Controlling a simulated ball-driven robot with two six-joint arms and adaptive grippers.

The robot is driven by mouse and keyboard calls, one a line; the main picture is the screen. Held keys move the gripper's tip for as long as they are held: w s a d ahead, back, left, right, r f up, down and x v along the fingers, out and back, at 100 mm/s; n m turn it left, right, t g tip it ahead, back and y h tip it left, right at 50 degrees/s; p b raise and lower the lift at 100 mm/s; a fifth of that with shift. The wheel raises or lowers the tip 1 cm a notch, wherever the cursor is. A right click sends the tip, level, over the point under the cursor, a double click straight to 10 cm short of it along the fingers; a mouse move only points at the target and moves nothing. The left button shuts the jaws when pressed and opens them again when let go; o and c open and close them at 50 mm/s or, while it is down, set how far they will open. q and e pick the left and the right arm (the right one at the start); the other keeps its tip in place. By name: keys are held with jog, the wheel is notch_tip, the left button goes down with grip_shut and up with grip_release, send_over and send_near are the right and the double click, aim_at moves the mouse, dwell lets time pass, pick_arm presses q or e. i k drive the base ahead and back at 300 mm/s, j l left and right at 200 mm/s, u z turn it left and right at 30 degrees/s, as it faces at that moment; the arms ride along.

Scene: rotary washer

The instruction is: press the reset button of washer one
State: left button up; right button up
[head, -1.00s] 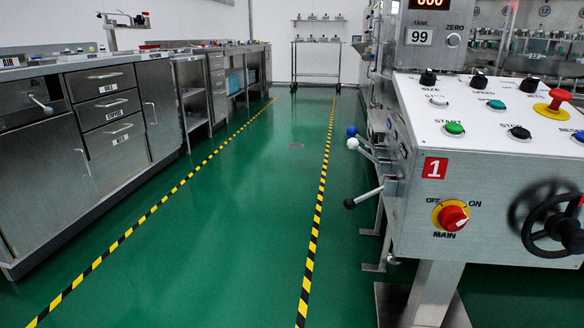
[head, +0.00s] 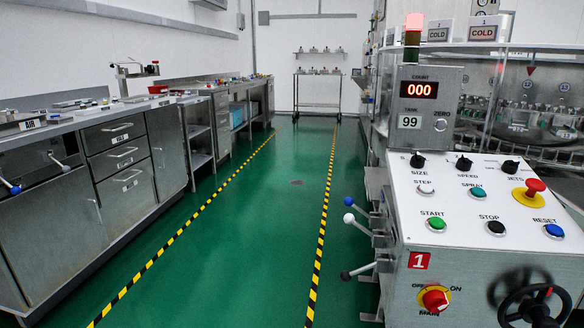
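The washer marked with a red "1" plate (head: 419,260) stands at the right with a sloped white control panel (head: 455,201). Its blue RESET button (head: 554,231) sits at the panel's lower right, below the red mushroom knob (head: 535,186) on a yellow base. A black STOP button (head: 496,227) and a green START button (head: 435,223) lie to its left in the same row. The count display (head: 422,90) reads 000, and a red lamp (head: 413,22) is above it. Neither of my grippers is in view.
A red-and-yellow MAIN switch (head: 434,299) and a black handwheel (head: 538,304) are on the washer's front. Ball-ended levers (head: 358,272) stick out from its left side. Steel cabinets (head: 120,160) line the left. The green aisle (head: 235,230) between striped lines is clear.

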aim_at(554, 230)
jog(key=z, duration=1.55)
